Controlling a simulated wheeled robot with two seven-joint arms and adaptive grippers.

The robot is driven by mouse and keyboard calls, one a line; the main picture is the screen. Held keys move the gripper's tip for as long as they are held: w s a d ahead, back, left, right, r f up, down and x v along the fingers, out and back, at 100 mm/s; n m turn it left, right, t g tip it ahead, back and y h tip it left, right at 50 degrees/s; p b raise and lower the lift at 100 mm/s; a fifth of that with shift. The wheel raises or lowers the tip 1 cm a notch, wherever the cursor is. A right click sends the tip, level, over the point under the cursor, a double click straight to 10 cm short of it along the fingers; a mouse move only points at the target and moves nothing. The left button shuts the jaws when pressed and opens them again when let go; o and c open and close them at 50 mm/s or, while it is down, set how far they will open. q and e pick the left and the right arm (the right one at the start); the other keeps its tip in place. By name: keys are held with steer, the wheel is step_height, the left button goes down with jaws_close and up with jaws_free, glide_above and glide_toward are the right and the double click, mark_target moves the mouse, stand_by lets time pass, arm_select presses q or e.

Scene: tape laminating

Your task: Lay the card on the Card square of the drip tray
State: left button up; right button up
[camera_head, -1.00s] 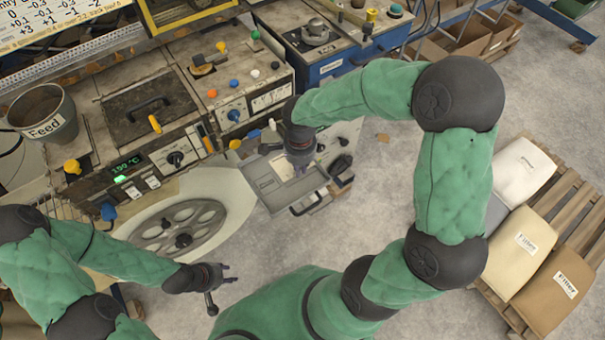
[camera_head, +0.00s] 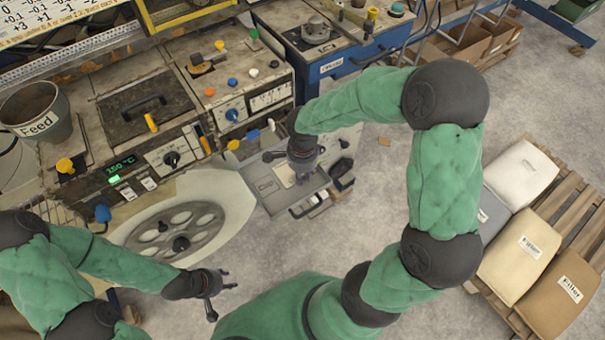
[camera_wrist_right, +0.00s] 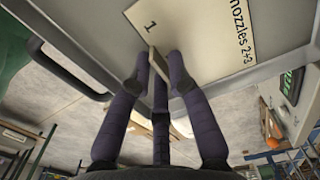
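The cream card (camera_wrist_right: 205,35), printed "1" and "nozzles 2+3", shows flat against the grey drip tray (camera_wrist_right: 60,35) in the right wrist view. My right gripper (camera_wrist_right: 158,75) has its fingers closed around a thin beige upright piece at the card's edge, which looks like part of the card. I cannot tell whether the card touches the tray. In the head view my right gripper (camera_head: 301,172) is over the drip tray (camera_head: 262,183), with a pale bit of card (camera_head: 285,177) beside it. The Card square's marking is not readable. My left gripper (camera_head: 222,287) is open and empty.
A machine with a round spoked wheel (camera_head: 175,232) stands left of the tray. A control panel (camera_head: 235,110) with coloured knobs stands behind it. A Feed bucket (camera_head: 36,112) is at the far left. Filler sacks (camera_head: 520,255) lie on a pallet at the right. Floor in front is clear.

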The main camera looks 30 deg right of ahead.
steer(key=shift+r, duration=0.15)
step_height(320, 180, up, 12)
steer(key=p, duration=0.4)
steer(key=shift+p, duration=0.3)
stand_by(1.1)
